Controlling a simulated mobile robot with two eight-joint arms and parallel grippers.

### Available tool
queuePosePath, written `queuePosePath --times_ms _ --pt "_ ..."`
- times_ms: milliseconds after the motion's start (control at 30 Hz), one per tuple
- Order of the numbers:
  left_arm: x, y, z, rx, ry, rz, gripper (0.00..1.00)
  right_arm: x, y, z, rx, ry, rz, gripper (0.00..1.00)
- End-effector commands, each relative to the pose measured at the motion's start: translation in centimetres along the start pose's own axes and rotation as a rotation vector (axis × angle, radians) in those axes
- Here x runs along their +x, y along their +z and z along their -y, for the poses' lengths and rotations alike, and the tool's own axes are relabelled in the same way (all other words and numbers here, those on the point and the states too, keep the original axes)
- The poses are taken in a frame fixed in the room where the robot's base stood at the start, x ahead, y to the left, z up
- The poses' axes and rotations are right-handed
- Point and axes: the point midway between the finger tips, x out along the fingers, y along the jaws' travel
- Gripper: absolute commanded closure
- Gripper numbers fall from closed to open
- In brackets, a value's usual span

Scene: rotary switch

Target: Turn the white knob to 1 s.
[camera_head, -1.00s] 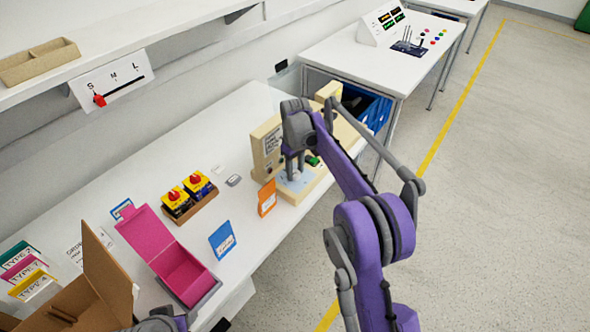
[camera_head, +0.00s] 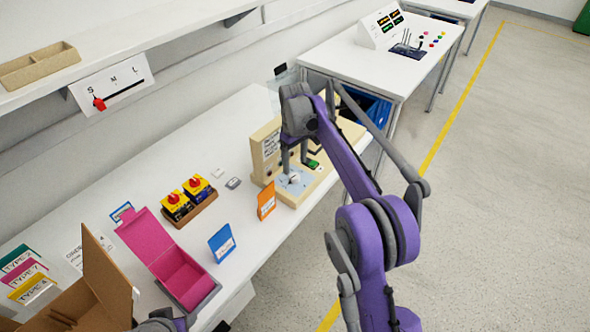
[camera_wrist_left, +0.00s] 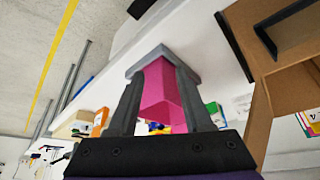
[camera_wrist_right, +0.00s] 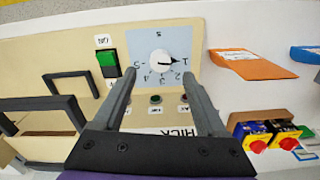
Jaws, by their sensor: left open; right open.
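The white knob (camera_wrist_right: 160,60) sits on a pale blue dial plate (camera_wrist_right: 145,38) marked with numerals 1 to 5 and an "s". Its dark pointer points right, at or very near the 1. In the head view, the knob (camera_head: 294,179) shows on the beige device (camera_head: 268,150). My right gripper (camera_head: 295,164) is open and empty just above the knob. In the right wrist view its fingers (camera_wrist_right: 160,72) lie apart on either side of the knob, not seen touching it.
A green switch (camera_wrist_right: 106,60) and small buttons share the device's panel. An orange card (camera_head: 266,200) and a blue card (camera_head: 222,242) stand nearby. Yellow-and-red switches (camera_head: 187,198) sit in a tray. The pink box (camera_head: 180,270) and a cardboard box (camera_head: 100,285) are at lower left.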

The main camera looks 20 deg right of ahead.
Motion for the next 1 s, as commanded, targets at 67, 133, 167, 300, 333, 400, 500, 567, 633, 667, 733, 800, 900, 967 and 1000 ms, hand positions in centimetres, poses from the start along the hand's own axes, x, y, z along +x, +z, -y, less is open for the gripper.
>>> queuePosePath --times_ms 67,133,167,300,333,400,500,567,633,667,733,800,900,967,1000 --pt "-0.2 -0.2 0.0 0.000 0.000 -0.001 0.50 -1.8 0.0 -0.1 0.000 0.000 0.000 0.26" --pt "-0.3 -0.3 0.0 0.000 0.000 -0.002 0.50 -3.0 0.0 -0.1 0.000 0.001 0.000 0.26" --pt "-0.4 -0.3 0.0 0.000 0.000 -0.002 0.50 -3.5 0.0 -0.1 0.000 0.001 0.000 0.26" --pt "-0.6 -0.5 0.0 0.000 0.000 -0.004 0.50 -4.9 0.0 -0.1 0.001 0.001 0.000 0.26" --pt "-0.6 -0.5 0.0 0.000 0.000 -0.004 0.50 -5.1 0.0 -0.1 0.001 0.001 0.000 0.26" --pt "-0.6 -0.5 0.0 0.000 0.000 -0.004 0.50 -5.3 0.1 -0.1 0.001 0.001 0.000 0.26" --pt "-0.6 -0.5 0.0 0.000 0.000 -0.004 0.50 -5.4 0.1 -0.1 0.001 0.001 0.001 0.26" --pt "-0.6 -0.5 0.0 0.000 0.000 -0.004 0.50 -5.4 0.1 -0.1 0.001 0.001 0.001 0.26" --pt "-0.6 -0.5 0.0 0.000 0.000 -0.004 0.50 -5.4 0.1 -0.1 0.001 0.001 0.001 0.26" --pt "-0.6 -0.5 0.0 0.000 0.000 -0.004 0.50 -5.4 0.1 -0.1 0.001 0.001 0.000 0.26" --pt "-0.6 -0.5 0.0 0.000 0.000 -0.004 0.50 -5.4 0.1 -0.1 0.001 0.001 0.000 0.26" --pt "-0.6 -0.5 0.0 0.000 0.000 -0.004 0.50 -5.4 0.1 -0.1 0.001 0.001 0.000 0.26" --pt "-0.6 -0.5 0.0 0.000 0.000 -0.004 0.50 -5.5 0.1 0.0 0.002 0.002 -0.001 0.26" --pt "-0.6 -0.5 0.0 0.000 0.000 -0.004 0.50 -5.8 0.5 0.1 0.009 0.004 -0.007 0.26" --pt "-0.6 -0.5 0.0 0.000 0.000 -0.004 0.50 -6.2 0.8 0.3 0.016 0.008 -0.013 0.26"
